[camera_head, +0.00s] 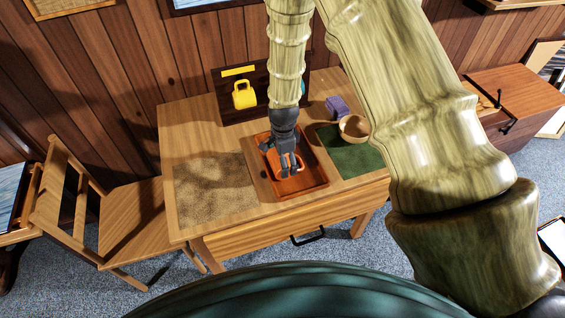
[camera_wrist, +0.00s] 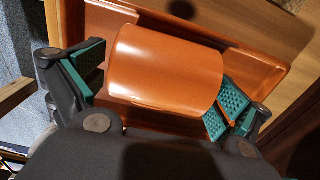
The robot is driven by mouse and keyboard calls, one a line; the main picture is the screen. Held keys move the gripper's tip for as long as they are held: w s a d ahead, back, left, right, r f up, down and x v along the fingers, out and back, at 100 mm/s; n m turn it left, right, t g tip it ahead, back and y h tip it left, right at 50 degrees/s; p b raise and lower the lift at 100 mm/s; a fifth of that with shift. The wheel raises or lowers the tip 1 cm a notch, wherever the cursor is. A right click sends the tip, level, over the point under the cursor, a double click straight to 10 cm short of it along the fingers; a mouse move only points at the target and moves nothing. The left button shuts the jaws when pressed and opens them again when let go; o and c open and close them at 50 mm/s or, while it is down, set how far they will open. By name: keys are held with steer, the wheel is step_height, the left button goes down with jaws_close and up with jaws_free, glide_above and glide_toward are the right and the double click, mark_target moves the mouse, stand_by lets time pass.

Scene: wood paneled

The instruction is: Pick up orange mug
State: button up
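The orange mug (camera_wrist: 165,68) is in the wrist view between the two fingers of my gripper (camera_wrist: 158,82). Its smooth curved side faces the camera, and neither its opening nor its handle can be made out. It sits in an orange-red tray (camera_wrist: 250,62), which lies on the wooden table in the head view (camera_head: 319,184). My gripper (camera_head: 287,165) is down at the tray, open, with green-padded fingers on either side of the mug. The left finger stands a narrow gap from it; the right pads are close to it, and contact there cannot be told.
A wooden bowl (camera_head: 353,128) and a purple object (camera_head: 337,107) are to the right, by a green mat (camera_head: 352,160). A brown mat (camera_head: 213,190) lies left. A chair (camera_head: 130,215) stands left.

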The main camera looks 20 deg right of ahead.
steer(key=c, duration=1)
steer(key=shift+r, duration=0.1)
